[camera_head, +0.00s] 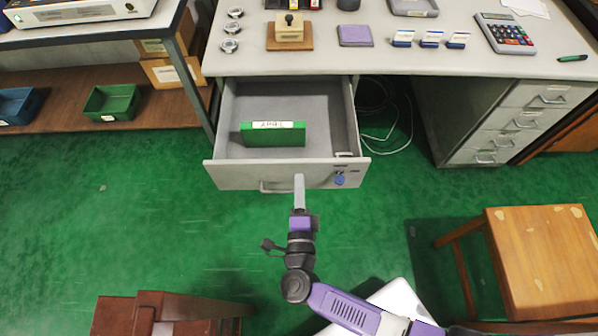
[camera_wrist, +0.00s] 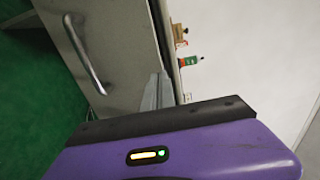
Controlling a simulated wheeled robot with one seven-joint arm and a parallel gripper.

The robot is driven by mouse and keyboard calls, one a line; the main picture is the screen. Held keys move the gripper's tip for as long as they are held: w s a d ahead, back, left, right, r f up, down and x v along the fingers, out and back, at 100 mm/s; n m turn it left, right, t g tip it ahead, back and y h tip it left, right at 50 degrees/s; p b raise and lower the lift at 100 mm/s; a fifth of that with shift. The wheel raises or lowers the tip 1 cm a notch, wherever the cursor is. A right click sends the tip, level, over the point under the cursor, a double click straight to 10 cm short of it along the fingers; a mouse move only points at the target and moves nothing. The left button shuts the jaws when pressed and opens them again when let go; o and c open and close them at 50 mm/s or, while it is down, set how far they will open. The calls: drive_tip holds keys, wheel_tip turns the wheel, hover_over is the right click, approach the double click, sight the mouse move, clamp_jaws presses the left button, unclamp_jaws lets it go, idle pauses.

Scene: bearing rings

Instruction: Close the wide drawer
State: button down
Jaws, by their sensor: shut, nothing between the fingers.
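The wide drawer (camera_head: 228,177) is pulled out from under the desk in the head view, its grey inside showing. Its front has a bar handle (camera_head: 272,187) and a blue key tag (camera_head: 339,180) at the right. A green box (camera_head: 272,138) with a white label stands inside. My gripper (camera_head: 299,178) is shut and empty at the drawer front, just right of the handle. In the wrist view, the fingers (camera_wrist: 155,90) are close to a grey panel (camera_wrist: 118,40) with a curved handle (camera_wrist: 84,54). I cannot tell whether the fingertips touch the front.
The desktop (camera_head: 250,68) above carries a stamp (camera_head: 290,28), a purple pad (camera_head: 355,35) and a calculator (camera_head: 505,33). A drawer unit (camera_head: 500,125) is at right. A wooden stool (camera_head: 540,255) and a brown chair (camera_head: 165,308) flank my arm. Green floor between is clear.

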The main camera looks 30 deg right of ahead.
sight(299, 164)
drive_tip(key=shift+x, duration=1.6)
drive_tip(key=shift+w+d, duration=0.25)
drive_tip(key=shift+w, duration=0.1)
drive_tip(key=b+x, duration=1.3)
drive_tip(key=x, duration=1.9)
drive_tip(key=shift+r, duration=0.2)
drive_tip(key=shift+w+d, duration=0.1)
